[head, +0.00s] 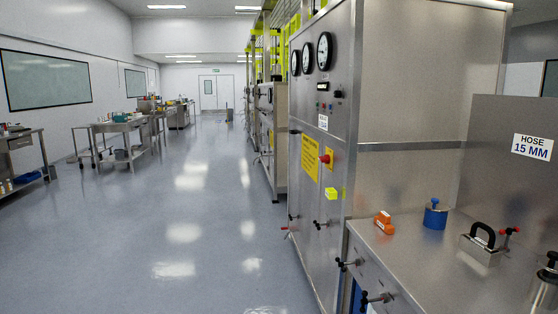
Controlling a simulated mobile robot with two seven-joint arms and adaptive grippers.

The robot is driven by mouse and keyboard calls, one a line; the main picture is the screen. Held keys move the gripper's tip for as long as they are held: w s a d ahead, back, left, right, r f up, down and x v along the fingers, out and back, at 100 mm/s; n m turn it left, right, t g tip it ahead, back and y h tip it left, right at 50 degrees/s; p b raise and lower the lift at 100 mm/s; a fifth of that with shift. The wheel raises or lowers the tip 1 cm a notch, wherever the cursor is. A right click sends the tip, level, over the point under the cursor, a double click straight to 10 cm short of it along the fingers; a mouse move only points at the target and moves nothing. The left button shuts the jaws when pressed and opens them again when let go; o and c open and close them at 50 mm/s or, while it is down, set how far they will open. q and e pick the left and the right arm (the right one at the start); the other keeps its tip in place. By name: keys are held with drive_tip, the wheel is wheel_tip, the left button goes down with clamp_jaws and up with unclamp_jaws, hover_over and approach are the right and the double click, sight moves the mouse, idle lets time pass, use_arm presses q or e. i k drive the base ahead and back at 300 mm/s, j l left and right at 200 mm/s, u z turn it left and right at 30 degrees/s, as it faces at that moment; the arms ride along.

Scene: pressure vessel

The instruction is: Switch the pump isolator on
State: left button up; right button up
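A tall steel cabinet (335,120) stands right of centre, its front seen at a steep angle. A red knob (325,158) on a yellow plate sits on that front; it looks like the isolator, but I cannot tell which way it is turned. A yellow notice (310,157) is beside it, and a small white label (323,122) is above. Round gauges (325,50) and small coloured buttons (322,106) sit higher up. Neither of my grippers is in view.
The floor (180,235) left of the cabinet is clear. Tables (128,126) line the left wall.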

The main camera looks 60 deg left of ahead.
sight(326, 159)
drive_tip(key=u, duration=1.7)
drive_tip(key=i+j, duration=0.15)
drive_tip(key=i, duration=0.25)
drive_tip(key=i+j+z, duration=0.1)
drive_tip(key=i, duration=0.35)
drive_tip(key=i+j, duration=0.2)
drive_tip(key=i, duration=0.2)
drive_tip(key=i+j+z, duration=0.1)
drive_tip(key=i, duration=0.3)
